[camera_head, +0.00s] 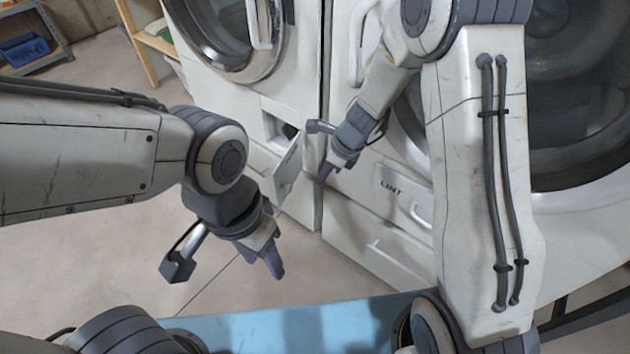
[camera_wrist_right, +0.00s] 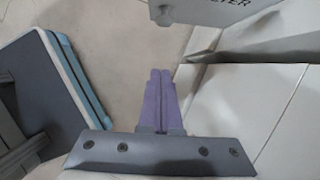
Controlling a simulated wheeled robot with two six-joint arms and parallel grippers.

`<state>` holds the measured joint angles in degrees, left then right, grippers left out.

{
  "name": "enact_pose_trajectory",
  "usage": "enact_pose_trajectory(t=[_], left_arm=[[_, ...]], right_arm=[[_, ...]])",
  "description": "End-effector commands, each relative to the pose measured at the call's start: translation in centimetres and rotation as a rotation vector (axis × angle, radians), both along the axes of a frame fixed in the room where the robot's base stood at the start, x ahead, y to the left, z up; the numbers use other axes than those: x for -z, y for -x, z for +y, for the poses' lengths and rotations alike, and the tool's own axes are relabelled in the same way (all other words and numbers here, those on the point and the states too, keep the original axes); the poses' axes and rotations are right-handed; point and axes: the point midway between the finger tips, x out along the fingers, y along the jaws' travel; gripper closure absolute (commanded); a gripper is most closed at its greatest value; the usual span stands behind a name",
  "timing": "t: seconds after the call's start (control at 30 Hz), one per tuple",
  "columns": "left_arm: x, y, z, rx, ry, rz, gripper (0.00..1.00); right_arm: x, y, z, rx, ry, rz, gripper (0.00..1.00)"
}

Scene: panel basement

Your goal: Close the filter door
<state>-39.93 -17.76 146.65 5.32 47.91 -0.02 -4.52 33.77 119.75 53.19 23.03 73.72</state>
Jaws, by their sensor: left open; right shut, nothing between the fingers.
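The filter door (camera_head: 289,172) is a small white panel on the lower front of the left machine. It stands open, swung out from the dark filter opening (camera_head: 287,131). In the right wrist view the door (camera_wrist_right: 215,10) shows at the top edge with part of its lettering and a small knob. My right gripper (camera_head: 322,176) is shut and empty, just right of the door in the head view; its purple fingers (camera_wrist_right: 160,98) are together. They look apart from the door. My left gripper (camera_head: 273,261) is open and empty, low in front of the machine.
A LINT drawer (camera_head: 404,196) with a handle is on the right machine, close to my right arm. Round machine doors are above. A shelf with a blue bin (camera_head: 25,48) stands far left. The floor (camera_head: 110,255) before the left machine is clear.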

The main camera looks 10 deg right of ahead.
Motion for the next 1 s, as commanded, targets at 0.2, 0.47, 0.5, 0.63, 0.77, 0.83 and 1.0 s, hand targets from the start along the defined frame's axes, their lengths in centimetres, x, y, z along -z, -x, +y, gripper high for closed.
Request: enact_pose_trajectory(t=[0.2, 0.47, 0.5, 0.63, 0.77, 0.83, 1.0], left_arm=[[3.2, 0.0, 0.0, 0.000, 0.000, 0.000, 0.50], [4.1, 0.0, 0.0, 0.000, -0.001, 0.001, 0.50], [4.1, 0.0, 0.0, 0.000, 0.000, 0.000, 0.50], [4.0, 0.0, 0.0, 0.000, 0.000, 0.000, 0.50], [4.0, 0.0, 0.0, 0.000, 0.000, 0.000, 0.50], [4.0, 0.0, 0.0, 0.000, 0.000, 0.000, 0.50], [4.0, 0.0, 0.0, 0.000, 0.000, 0.000, 0.50]], right_arm=[[5.1, -0.7, 1.6, -0.005, 0.001, 0.002, 1.00], [7.4, -2.1, 4.2, -0.011, 0.000, -0.002, 1.00], [7.4, -2.3, 4.7, -0.009, 0.001, -0.001, 1.00], [7.4, -2.9, 5.7, -0.007, 0.000, -0.001, 1.00], [7.4, -3.2, 6.2, -0.005, 0.000, 0.000, 1.00], [7.5, -3.2, 6.3, -0.005, 0.000, 0.000, 1.00], [7.5, -3.2, 6.2, -0.005, 0.001, 0.000, 1.00]])
